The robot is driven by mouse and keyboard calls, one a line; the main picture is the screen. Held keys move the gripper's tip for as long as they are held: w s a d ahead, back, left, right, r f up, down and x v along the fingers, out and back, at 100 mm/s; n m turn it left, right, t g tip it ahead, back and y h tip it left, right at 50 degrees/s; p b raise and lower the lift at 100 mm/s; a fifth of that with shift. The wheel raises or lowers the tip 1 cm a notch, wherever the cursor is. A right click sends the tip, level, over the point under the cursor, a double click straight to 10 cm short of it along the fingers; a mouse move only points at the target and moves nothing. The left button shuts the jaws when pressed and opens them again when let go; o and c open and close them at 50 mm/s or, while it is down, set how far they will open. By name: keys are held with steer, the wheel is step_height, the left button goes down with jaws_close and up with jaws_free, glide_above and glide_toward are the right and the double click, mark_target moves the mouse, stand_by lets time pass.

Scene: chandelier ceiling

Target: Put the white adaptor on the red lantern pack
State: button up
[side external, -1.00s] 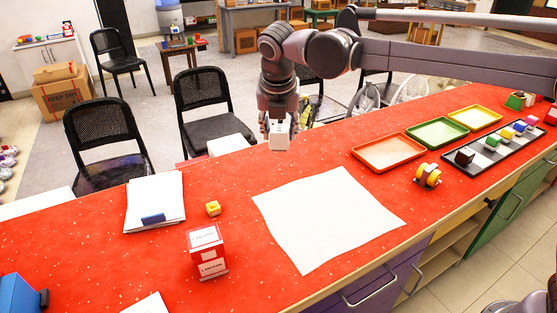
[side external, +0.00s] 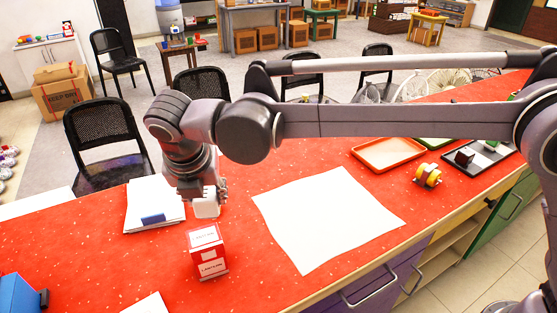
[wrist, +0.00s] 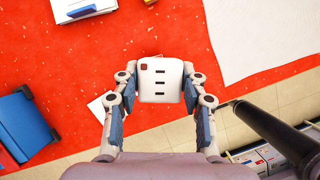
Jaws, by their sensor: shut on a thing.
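The white adaptor (side external: 206,205) is a small white block with rounded edges. My gripper (side external: 207,195) is shut on it and holds it in the air. The red lantern pack (side external: 207,252), a red box with white labels, stands upright on the red counter. In the side view the adaptor appears just above and behind the pack's top, apart from it. In the wrist view the adaptor hides most or all of the pack.
White papers with a blue block (side external: 153,218) lie left of my gripper. A blue box (side external: 18,294) stands at the front left. A large white sheet (side external: 325,215) lies flat to the right. A yellow-ended object (side external: 427,175) and an orange tray (side external: 388,153) are farther right.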

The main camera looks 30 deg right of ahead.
mark_target(197, 216)
steer(key=shift+s+a+f, duration=0.15)
steer(key=shift+a+f, duration=0.6)
steer(key=shift+a, duration=0.35)
steer(key=shift+f, duration=1.95)
steer(key=shift+f, duration=0.15)
steer(key=o, duration=1.2)
steer(key=shift+c, duration=0.2)
